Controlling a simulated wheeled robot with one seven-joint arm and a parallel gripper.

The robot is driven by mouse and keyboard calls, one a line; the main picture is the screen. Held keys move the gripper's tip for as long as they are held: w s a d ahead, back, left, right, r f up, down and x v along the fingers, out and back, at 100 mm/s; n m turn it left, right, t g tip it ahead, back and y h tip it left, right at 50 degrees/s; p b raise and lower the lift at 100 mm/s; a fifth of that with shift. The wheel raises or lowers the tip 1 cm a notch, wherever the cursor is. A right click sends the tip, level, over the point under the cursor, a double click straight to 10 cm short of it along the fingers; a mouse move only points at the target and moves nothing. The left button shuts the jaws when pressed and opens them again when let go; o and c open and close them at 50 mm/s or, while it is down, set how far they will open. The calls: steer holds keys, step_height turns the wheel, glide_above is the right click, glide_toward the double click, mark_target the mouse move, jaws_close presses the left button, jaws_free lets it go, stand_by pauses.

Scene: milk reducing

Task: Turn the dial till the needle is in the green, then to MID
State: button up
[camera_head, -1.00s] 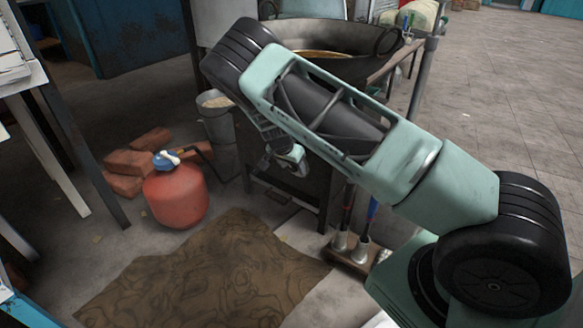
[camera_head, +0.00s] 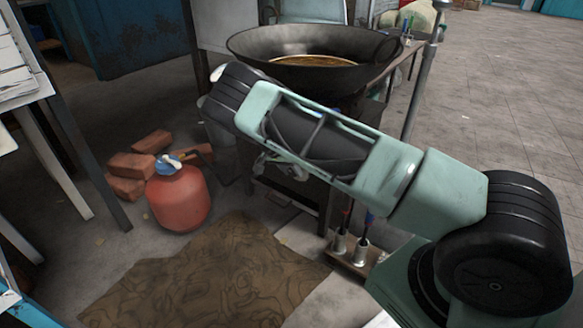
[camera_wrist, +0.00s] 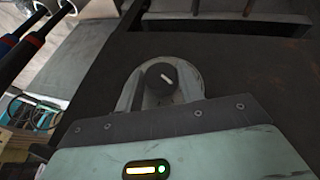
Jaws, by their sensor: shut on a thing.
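The dial (camera_wrist: 158,76) is a round black knob with a short white mark, on the dark front panel in the wrist view. The mark tilts toward upper left. A pale curved surround lies around the knob. My gripper (camera_wrist: 160,94) is at the knob and shut on it; its fingertips are hard to tell from the surround. In the head view my arm hides the dial and most of the gripper. A wide dark wok (camera_head: 250,45) holding brownish liquid (camera_head: 318,61) stands above. I see no gauge needle, green zone or MID label.
A red gas cylinder (camera_head: 178,198) and several bricks (camera_head: 127,166) stand on the floor at left. A brown mat (camera_head: 205,268) lies in front. Red- and blue-handled tools (camera_head: 361,245) stand in a low rack by the stand. Open floor lies at right.

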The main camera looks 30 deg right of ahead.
steer(key=g, duration=0.1)
steer(key=h+b, duration=0.1)
steer(key=g+b, duration=0.1)
steer(key=shift+w+a+f+n+g, duration=0.1)
steer(key=shift+w+f+n+g, duration=0.2)
steer(key=shift+n, duration=0.1)
steer(key=shift+g+h+b, duration=0.4)
steer(key=shift+g+b, duration=0.1)
steer(key=shift+b, duration=0.6)
steer(key=shift+r+g, duration=0.2)
steer(key=shift+g, duration=0.1)
steer(key=o, duration=1)
